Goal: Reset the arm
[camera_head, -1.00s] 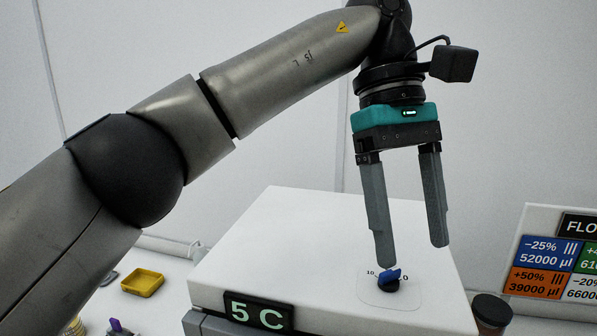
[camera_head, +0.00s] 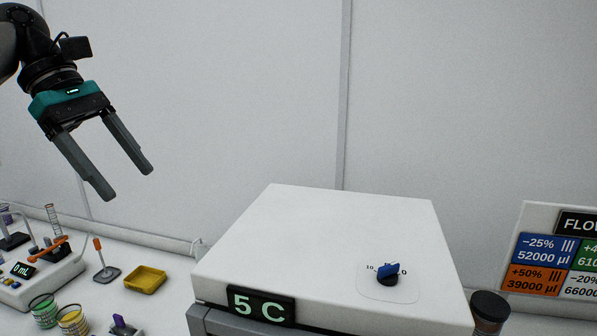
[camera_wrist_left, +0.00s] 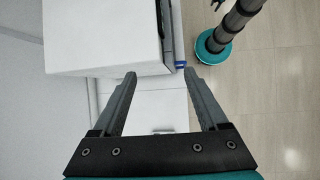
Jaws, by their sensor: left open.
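My left gripper (camera_head: 127,183) is at the upper left of the head view, high above the bench, with its two fingers apart and nothing between them. It also shows in the left wrist view (camera_wrist_left: 160,76), open and empty. The arm behind it leaves the picture at the left edge. My right gripper is not in the head view.
A white box with a "5 C" display (camera_head: 262,305) and a blue-handled knob (camera_head: 388,272) stands at centre right. A yellow tray (camera_head: 146,281), an orange-handled tool (camera_head: 101,262) and a balance-like device (camera_head: 35,285) are on the bench at left. A colored sign (camera_head: 550,260) stands at right.

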